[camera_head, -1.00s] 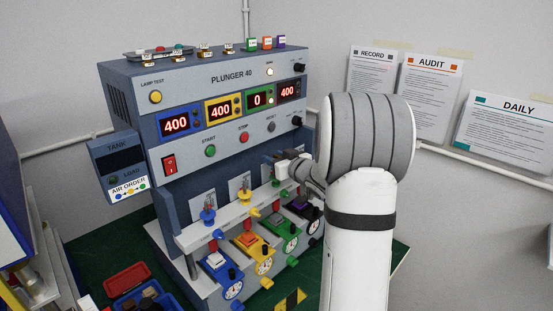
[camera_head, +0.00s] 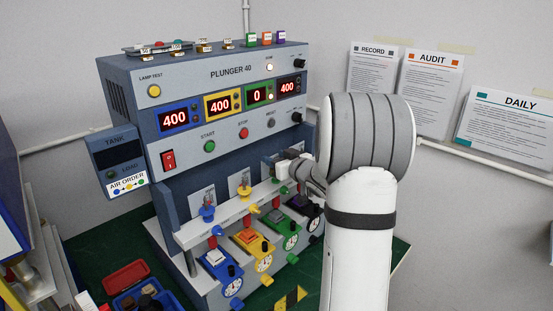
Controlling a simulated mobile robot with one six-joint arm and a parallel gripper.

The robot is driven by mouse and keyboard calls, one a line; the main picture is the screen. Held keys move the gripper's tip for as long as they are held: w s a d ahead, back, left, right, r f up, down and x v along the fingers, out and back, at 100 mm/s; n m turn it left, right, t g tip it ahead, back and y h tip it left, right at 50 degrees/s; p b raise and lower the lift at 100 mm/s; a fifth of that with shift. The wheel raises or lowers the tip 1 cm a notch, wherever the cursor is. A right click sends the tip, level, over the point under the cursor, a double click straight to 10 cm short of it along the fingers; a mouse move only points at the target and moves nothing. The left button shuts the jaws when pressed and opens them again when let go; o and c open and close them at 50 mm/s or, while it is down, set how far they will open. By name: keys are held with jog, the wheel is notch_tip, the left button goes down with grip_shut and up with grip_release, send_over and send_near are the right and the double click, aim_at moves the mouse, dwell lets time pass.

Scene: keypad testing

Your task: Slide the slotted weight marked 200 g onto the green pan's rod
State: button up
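My gripper (camera_head: 283,167) is at the right end of the white shelf of the blue-grey test machine, over the green station. My wrist and forearm hide much of that area. A bit of green (camera_head: 276,182) shows just below the fingers and may be part of the green pan; its rod is not clearly visible. I cannot tell whether the fingers are open or shut, or whether they hold a weight. Several brass weights (camera_head: 203,45) stand on top of the machine; their markings are too small to read surely.
A blue pan (camera_head: 207,213) and a yellow pan (camera_head: 244,191) sit on the shelf to the left. A red open box (camera_head: 126,277) lies at lower left. A wall carries paper sheets (camera_head: 430,92) at right.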

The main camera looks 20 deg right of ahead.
jog(key=shift+o, duration=1.2)
jog(key=shift+a+f, duration=0.15)
jog(key=shift+f, duration=0.05)
jog(key=shift+s, duration=0.1)
jog(key=shift+s, duration=0.2)
jog(key=b+v, duration=0.1)
jog(key=v, duration=0.6)
jog(key=shift+r+b, duration=0.3)
jog(key=shift+s, duration=0.15)
jog(key=s+a+f+g+h, duration=0.1)
jog(key=s+a+g, duration=0.3)
jog(key=s, duration=0.5)
jog(key=s+a+f+m+g+h, duration=0.1)
jog(key=s+a+g, duration=0.3)
jog(key=s+a, duration=0.5)
jog(key=s+a+f+m+g, duration=0.1)
jog(key=s+a+f+g, duration=0.2)
jog(key=s+a, duration=0.3)
jog(key=s+g, duration=0.1)
jog(key=s, duration=0.3)
jog(key=shift+a+g+h, duration=0.25)
jog(key=shift+g+h, duration=0.15)
